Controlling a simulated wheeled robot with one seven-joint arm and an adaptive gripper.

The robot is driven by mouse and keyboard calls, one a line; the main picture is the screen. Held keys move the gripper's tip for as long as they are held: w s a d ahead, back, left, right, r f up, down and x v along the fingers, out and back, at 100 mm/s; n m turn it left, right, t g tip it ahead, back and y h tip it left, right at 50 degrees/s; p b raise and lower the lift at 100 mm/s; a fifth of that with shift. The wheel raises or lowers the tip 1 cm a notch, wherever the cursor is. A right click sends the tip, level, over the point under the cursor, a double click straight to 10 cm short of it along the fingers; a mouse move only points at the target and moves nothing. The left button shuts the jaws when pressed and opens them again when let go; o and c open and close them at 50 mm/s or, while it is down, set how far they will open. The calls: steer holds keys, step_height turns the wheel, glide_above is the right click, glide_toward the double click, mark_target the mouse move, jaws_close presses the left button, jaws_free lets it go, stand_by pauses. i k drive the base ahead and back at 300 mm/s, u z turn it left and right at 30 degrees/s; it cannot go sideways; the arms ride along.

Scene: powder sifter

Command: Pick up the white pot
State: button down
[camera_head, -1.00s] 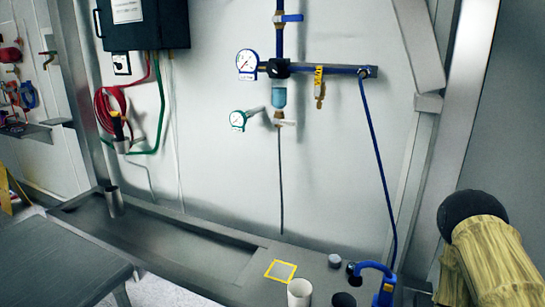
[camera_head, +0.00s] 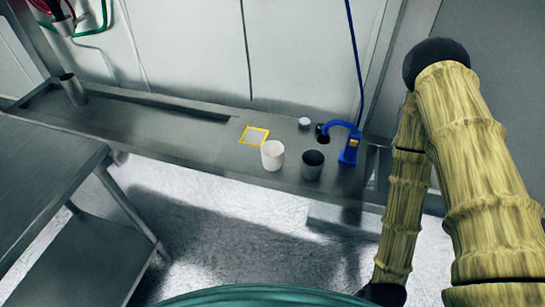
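The white pot (camera_head: 272,156) stands upright on the grey ledge along the wall, just in front of a yellow square outline (camera_head: 254,136). A dark-topped grey cup (camera_head: 312,165) stands close to its right. My arm shows at the right of the view, its yellowish links running down to the lower edge. My gripper is not in view, so I cannot see whether it is open or shut. The white pot is fully visible and nothing touches it from above.
A blue tool (camera_head: 347,140) and a small grey cap (camera_head: 304,123) sit on the ledge right of the pot. A metal cup (camera_head: 73,90) stands at the far left. A grey table (camera_head: 45,185) fills the left side. Floor before the ledge is open.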

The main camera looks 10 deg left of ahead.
mark_target(271, 151)
steer(key=u, duration=3.2)
steer(key=k, duration=0.95)
steer(key=z, duration=1.3)
